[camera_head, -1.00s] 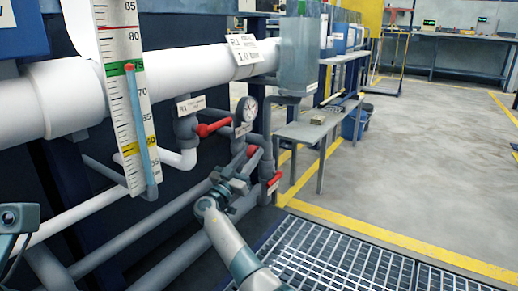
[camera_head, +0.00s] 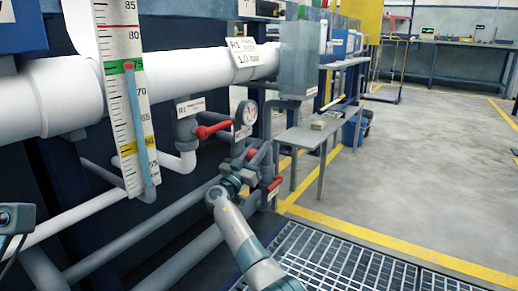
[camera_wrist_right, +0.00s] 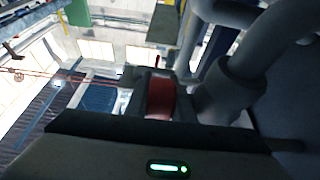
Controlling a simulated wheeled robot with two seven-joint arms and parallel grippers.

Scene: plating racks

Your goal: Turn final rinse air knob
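A red knob (camera_head: 251,154) sits among grey pipes below the round gauge. My right gripper (camera_head: 247,168) reaches up to it from below and partly covers it in the head view. In the right wrist view the red knob (camera_wrist_right: 160,97) is straight ahead of the gripper (camera_wrist_right: 162,112), between dark finger-like parts. Whether the fingers touch or clamp it is not clear. A grey part of my left arm (camera_head: 14,218) shows at the left edge, with its fingers not visible.
A red-handled valve (camera_head: 212,130) is left of the gauge (camera_head: 246,112), and another red handle (camera_head: 274,184) is low on the right. Thick white pipe (camera_head: 190,72) and a scale (camera_head: 124,95) are at left. Metal grating (camera_head: 330,262) covers the floor; open floor lies right.

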